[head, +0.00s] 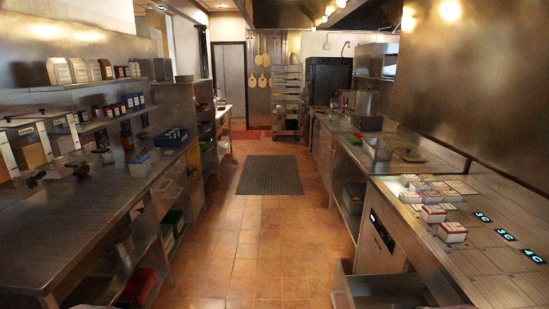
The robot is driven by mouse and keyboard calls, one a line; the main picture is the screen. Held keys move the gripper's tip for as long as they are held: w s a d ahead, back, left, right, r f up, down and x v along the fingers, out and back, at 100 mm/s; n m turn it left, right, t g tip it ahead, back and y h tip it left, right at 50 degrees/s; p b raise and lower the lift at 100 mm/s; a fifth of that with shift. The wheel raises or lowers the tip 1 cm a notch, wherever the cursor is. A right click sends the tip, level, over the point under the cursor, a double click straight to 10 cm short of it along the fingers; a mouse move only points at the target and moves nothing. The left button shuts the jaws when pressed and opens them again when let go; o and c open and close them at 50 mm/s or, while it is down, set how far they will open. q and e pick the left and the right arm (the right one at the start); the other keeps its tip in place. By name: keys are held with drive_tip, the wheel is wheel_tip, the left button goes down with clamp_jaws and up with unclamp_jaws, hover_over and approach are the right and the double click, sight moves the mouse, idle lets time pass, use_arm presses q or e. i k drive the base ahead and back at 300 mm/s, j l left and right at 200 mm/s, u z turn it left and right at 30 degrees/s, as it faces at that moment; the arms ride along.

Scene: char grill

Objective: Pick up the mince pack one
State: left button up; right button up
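Several small white packs with red sides sit on the steel counter at the right. The nearest pack (452,232) stands at the front of the group, with another pack (433,214) just behind it. More packs (410,198) sit further back in rows. Their labels are too small to read, so I cannot tell which one is mince pack one. Neither of my grippers shows in the head view, and no pack is seen held.
The right counter (490,262) has blue lit number displays (503,235) beside the packs. A long steel worktop (70,225) with shelves runs along the left. The tiled aisle (245,235) is open, with a dark floor mat (270,175). A rack trolley (287,100) stands at the far end.

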sight(448, 232)
drive_tip(key=z, duration=1.35)
